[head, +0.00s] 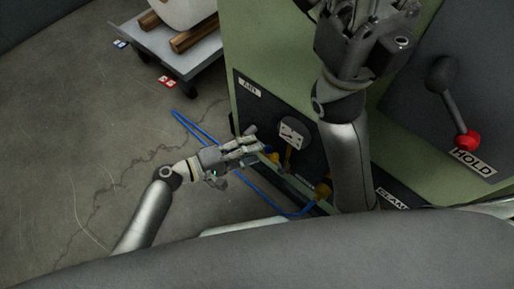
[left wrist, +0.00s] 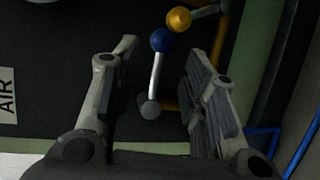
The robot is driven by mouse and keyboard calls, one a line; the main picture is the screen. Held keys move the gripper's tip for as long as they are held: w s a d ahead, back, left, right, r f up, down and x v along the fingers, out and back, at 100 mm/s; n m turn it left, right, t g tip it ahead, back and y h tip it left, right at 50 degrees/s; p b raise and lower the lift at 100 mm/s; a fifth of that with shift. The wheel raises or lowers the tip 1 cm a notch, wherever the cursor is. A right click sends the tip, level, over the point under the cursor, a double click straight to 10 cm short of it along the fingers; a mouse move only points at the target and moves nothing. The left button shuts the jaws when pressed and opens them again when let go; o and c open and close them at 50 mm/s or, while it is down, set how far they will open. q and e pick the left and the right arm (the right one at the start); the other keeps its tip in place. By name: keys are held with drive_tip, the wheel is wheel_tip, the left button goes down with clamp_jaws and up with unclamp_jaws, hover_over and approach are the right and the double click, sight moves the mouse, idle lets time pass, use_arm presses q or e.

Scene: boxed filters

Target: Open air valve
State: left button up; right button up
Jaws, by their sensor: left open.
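The air valve's lever shows in the left wrist view as a pale rod (left wrist: 156,72) with a blue ball knob (left wrist: 162,40) and a grey round end (left wrist: 150,109). My left gripper (left wrist: 162,75) is open, with its two fingers on either side of the lever; no contact shows. In the head view my left gripper (head: 252,143) is at the dark AIR panel (head: 257,110), low on the green machine, and hides most of the lever. My right gripper (head: 365,28) is raised in front of the machine; its fingertips cannot be made out clearly.
A gauge (head: 292,133) and a yellow fitting (head: 323,190) are on the panel. A brass ball (left wrist: 178,20) is close to the blue knob. A blue hose (head: 262,195) runs below. A HOLD lever (head: 465,140) is at right. A cart (head: 165,45) stands upper left; floor at left is clear.

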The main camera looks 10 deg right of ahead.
use_arm(q)
drive_tip(key=shift+x, duration=1.3)
clamp_jaws()
